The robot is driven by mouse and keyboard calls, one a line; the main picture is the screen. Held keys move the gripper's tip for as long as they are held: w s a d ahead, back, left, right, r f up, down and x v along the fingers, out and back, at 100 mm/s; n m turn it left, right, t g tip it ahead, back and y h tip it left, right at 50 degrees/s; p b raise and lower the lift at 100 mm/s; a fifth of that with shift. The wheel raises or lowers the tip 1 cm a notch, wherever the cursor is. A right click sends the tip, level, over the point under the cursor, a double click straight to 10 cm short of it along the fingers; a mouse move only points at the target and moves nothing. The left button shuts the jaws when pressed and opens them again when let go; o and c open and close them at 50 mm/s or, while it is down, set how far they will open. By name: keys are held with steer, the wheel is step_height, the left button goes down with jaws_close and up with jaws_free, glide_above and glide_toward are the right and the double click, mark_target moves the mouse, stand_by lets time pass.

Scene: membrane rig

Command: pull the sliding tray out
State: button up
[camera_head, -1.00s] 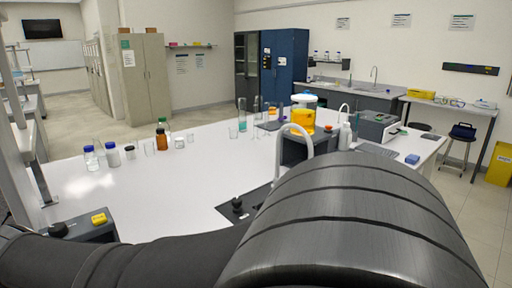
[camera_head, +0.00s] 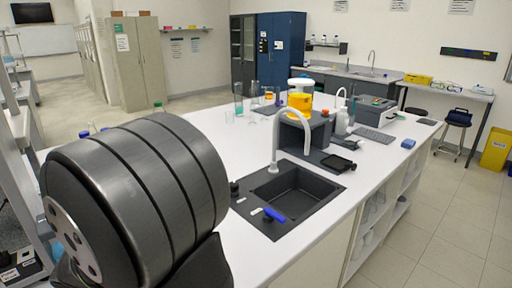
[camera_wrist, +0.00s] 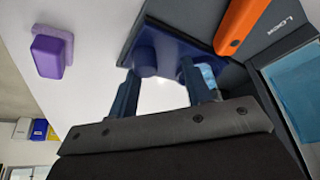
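My gripper (camera_wrist: 158,70) shows in the wrist view with its two dark blue fingers apart and a gap between them. Just past the fingertips is a dark blue part (camera_wrist: 178,55) with a rounded knob (camera_wrist: 145,56) on its face. This may be the sliding tray's front; I cannot tell for sure. The knob lies nearest the left fingertip, and I cannot tell whether they touch. Beside it is a dark grey housing (camera_wrist: 275,42) marked "LOCK", with an orange lever (camera_wrist: 240,22). In the head view my arm hides my gripper.
In the wrist view, a purple block (camera_wrist: 48,55) sits on the white surface, and a light blue panel (camera_wrist: 298,95) is close at the right. The head view shows a white bench (camera_head: 330,195) with a dark sink (camera_head: 285,190), a curved tap (camera_head: 278,130) and an orange-filled vessel (camera_head: 300,98).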

steer(key=shift+w+a, duration=0.35)
steer(key=shift+w, duration=0.05)
steer(key=shift+w+r, duration=0.1)
steer(key=shift+r, duration=0.2)
step_height(320, 180, up, 17)
steer(key=d+g, duration=0.1)
steer(key=g, duration=0.3)
steer(key=f, duration=1.7)
steer(key=shift+s+d+f, duration=0.1)
steer(key=shift+s+f, duration=0.15)
steer(key=shift+s, duration=0.15)
